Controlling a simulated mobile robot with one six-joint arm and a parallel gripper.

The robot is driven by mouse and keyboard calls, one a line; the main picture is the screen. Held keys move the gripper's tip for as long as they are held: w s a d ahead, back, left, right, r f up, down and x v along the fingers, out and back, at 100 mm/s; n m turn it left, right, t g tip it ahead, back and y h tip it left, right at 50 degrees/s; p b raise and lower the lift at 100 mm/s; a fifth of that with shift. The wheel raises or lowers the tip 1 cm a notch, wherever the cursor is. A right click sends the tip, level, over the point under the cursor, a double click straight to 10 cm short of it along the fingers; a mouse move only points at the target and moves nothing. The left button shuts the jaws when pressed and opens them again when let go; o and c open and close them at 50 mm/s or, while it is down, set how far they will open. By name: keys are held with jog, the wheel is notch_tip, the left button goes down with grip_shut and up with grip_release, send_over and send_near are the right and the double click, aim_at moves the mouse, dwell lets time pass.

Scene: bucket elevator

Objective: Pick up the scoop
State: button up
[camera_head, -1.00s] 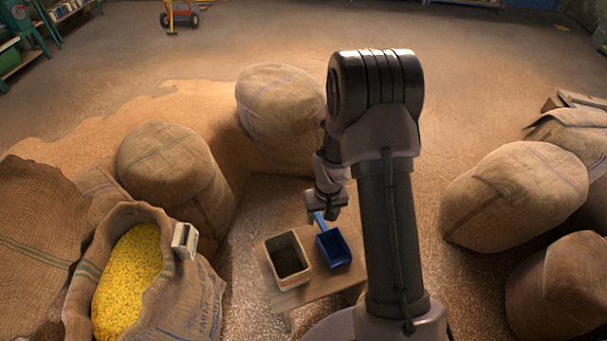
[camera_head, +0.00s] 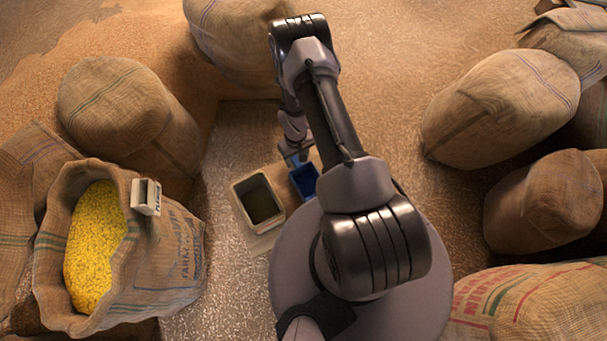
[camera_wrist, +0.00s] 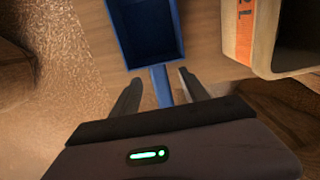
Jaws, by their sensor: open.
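The blue scoop (camera_head: 304,181) lies on a small wooden stool, right of a square container, in the head view. My arm hides part of it. In the wrist view the scoop (camera_wrist: 148,38) shows its open pan at the top, with its handle pointing down toward my gripper (camera_wrist: 161,90). The two fingers are open, one on each side of the handle, with a gap visible on both sides. Whether the handle lies at the fingers' depth I cannot tell.
The square cream container (camera_head: 257,201) stands close beside the scoop; its wall with an orange label shows in the wrist view (camera_wrist: 246,30). The wooden stool top (camera_wrist: 205,35) is otherwise bare there. An open sack of yellow grain (camera_head: 165,250) stands left. Full sacks (camera_head: 500,105) stand right.

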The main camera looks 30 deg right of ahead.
aim_at(297, 163)
notch_tip(297, 163, down, 5)
jog(key=shift+d+r+b, duration=0.1)
jog(key=shift+b, duration=1.05)
jog(key=shift+r, duration=0.1)
jog(key=shift+w, duration=0.1)
grip_shut()
jog(key=shift+r, duration=0.1)
notch_tip(297, 163, up, 10)
jog(key=p, duration=0.4)
jog(key=shift+p, duration=0.3)
jog(key=c, duration=0.6)
grip_release()
grip_shut()
